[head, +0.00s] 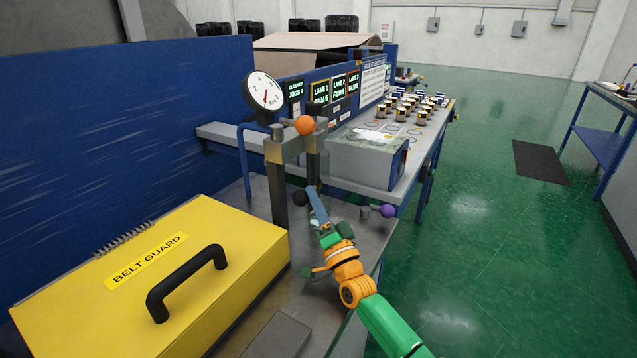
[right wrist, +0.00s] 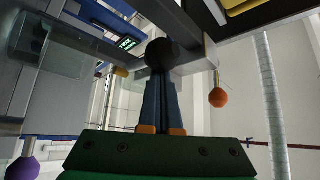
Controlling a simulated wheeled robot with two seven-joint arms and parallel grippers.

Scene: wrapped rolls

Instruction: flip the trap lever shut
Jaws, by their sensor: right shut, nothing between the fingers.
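My right gripper (head: 313,192) is shut and empty at the metal post frame (head: 277,190). A black ball knob (head: 300,197) is just left of its fingertips. In the right wrist view the black knob (right wrist: 161,54) is right at the tips of the closed fingers (right wrist: 161,90); I cannot tell whether they touch. A purple ball knob (head: 388,210) sits on a short rod to the right. No label shows which knob is the trap lever's. My left gripper is out of view.
A yellow belt guard (head: 225,235) with a black handle (head: 185,283) fills the near left. A dial gauge (head: 263,92) stands behind the frame. A grey box (head: 370,155) and several rolls (head: 402,114) are on the bench beyond.

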